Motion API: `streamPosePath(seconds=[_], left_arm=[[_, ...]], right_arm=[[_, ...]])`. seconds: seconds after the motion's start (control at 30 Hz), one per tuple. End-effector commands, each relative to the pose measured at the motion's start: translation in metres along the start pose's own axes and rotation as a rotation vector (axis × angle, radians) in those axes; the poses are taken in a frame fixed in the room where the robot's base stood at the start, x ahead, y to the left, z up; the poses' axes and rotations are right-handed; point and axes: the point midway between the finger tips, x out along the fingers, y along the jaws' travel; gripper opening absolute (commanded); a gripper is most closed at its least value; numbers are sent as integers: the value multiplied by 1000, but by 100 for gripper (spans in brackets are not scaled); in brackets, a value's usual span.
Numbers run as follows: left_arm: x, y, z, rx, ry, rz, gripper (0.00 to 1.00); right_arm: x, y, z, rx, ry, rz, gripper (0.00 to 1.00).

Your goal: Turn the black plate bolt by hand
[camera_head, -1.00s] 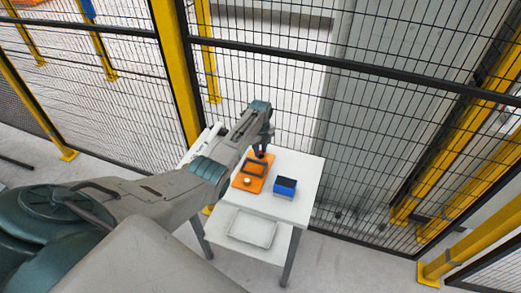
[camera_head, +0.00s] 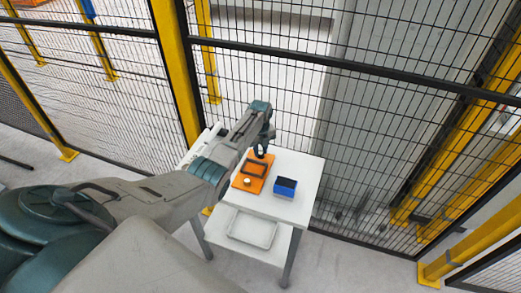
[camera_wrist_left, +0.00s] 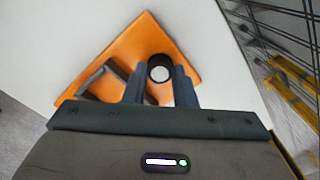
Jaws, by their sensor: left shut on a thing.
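The orange plate (camera_head: 243,184) lies on the white table. It also shows in the wrist view (camera_wrist_left: 132,45) below the gripper. A black round bolt with a pale top (camera_wrist_left: 160,69) stands on the plate near one corner. My left gripper (camera_head: 261,152) reaches down over the plate's far end. In the wrist view its two fingers (camera_wrist_left: 160,80) are shut on the bolt, one on each side. The fingers and the gripper body hide part of the bolt and plate. My right gripper is in neither view.
A black frame (camera_head: 265,171) and a small pale-topped round piece (camera_head: 248,182) sit on the plate. A blue box (camera_head: 286,190) stands to the right on the white table (camera_head: 300,211). A tray (camera_head: 240,240) lies on the lower shelf. Mesh fence (camera_head: 260,75) stands close behind.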

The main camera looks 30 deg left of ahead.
Motion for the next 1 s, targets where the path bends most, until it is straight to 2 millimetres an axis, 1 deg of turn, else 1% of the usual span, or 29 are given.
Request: streamPosePath(seconds=[0.03,0.07,0.13,0.17,0.43,0.57,0.67,1.0], left_arm=[[-7,-3,4,-1,-11,-10,1],[-7,-3,4,-1,-11,-10,30],[-6,-3,4,-1,-9,-9,44],[-5,-2,3,-1,-8,-8,46],[-2,-1,1,-1,-3,-3,46],[-9,-2,2,0,-5,-5,46],[-21,-1,2,0,-5,-5,46],[-86,-2,2,0,-8,-7,46]], right_arm=[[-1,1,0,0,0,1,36],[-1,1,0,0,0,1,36],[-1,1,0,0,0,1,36],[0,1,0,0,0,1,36],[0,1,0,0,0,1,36],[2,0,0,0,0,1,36],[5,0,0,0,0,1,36],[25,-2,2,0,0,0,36]])
